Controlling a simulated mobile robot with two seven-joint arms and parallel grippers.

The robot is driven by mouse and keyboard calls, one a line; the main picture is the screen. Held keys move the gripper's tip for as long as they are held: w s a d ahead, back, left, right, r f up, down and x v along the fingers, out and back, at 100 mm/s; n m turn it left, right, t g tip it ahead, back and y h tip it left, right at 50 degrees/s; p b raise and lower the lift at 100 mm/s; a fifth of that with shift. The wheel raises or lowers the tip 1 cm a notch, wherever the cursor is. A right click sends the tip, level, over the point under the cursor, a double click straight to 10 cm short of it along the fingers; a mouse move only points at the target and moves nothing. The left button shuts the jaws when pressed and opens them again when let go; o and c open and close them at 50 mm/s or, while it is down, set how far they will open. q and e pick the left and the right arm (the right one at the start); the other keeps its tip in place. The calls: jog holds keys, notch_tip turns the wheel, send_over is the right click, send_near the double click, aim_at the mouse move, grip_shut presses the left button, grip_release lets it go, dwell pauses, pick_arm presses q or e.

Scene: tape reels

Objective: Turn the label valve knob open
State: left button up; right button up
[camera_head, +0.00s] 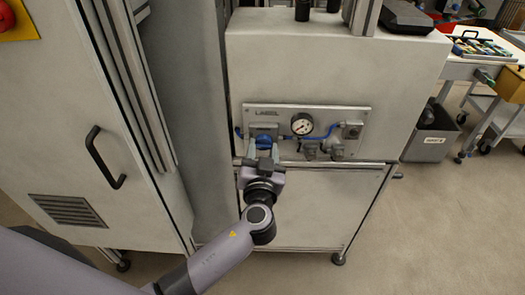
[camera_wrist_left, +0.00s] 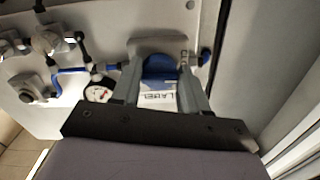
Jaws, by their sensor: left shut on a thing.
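The label valve knob is blue and shows in the head view (camera_head: 264,142) on the left part of a grey valve panel (camera_head: 340,112). It also shows in the left wrist view (camera_wrist_left: 160,68), beside a white plate that reads LABEL (camera_wrist_left: 158,98). My left gripper (camera_head: 262,157) reaches up to the knob from below. In the left wrist view its fingers (camera_wrist_left: 160,85) stand on both sides of the blue knob and are shut on it. The knob's exact angle is hard to tell. My right gripper is in neither view.
A round pressure gauge (camera_head: 302,124) sits right of the knob, with blue tubing and metal fittings (camera_head: 335,148). A cabinet with a black handle (camera_head: 103,158) stands at the left. A grey bin (camera_head: 430,135) and a tool table (camera_head: 485,48) are at the right.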

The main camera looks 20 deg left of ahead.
pick_arm(q)
jog(key=m+b, duration=0.1)
jog(key=m, duration=0.1)
jog(key=shift+m, duration=0.4)
jog(key=m, duration=0.5)
jog(key=shift+a+r, duration=0.1)
jog(key=shift+r, duration=0.1)
jog(key=m+p, duration=0.1)
jog(key=m, duration=0.4)
jog(key=shift+r, duration=0.15)
jog(key=shift+m+p, duration=0.8)
jog(key=shift+m, duration=1.5)
jog(key=o, duration=1)
jog(key=shift+o, duration=0.2)
